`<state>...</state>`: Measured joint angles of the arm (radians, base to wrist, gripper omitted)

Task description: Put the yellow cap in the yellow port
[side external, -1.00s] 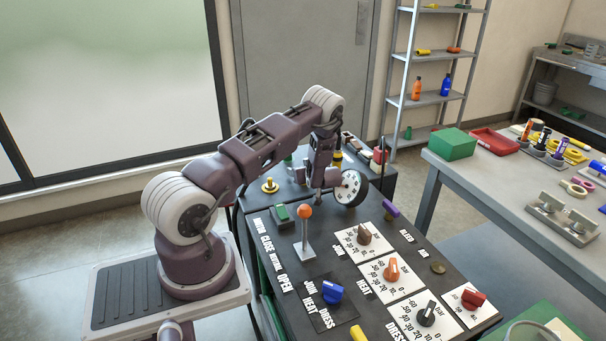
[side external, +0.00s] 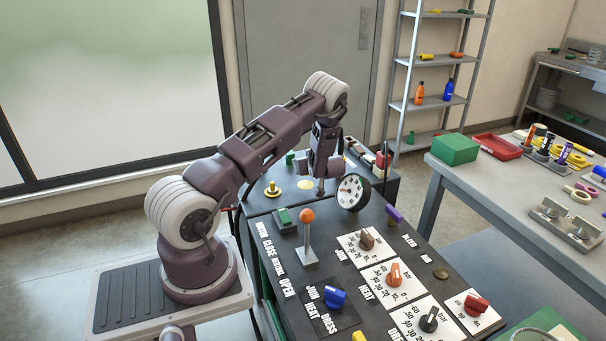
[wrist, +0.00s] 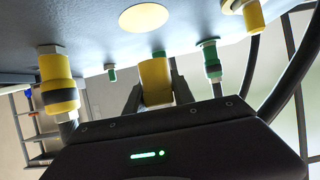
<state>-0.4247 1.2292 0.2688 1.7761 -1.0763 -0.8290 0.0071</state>
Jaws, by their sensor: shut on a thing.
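My gripper (wrist: 157,86) is shut on the yellow cap (wrist: 156,84), a short yellow cylinder between the two dark fingers in the wrist view. A flat yellow disc (wrist: 143,17) lies on the cart top, apart from the cap; it also shows in the side view (side external: 306,184). I cannot tell whether this disc is the yellow port. My gripper (side external: 321,188) is above the cart's back part in the side view, near the disc; the cap cannot be made out there.
In the wrist view, a black-banded yellow fitting (wrist: 58,84), another yellow fitting (wrist: 252,16) and green fittings (wrist: 211,60) flank the cap. A round gauge (side external: 352,191) is close to my gripper in the side view.

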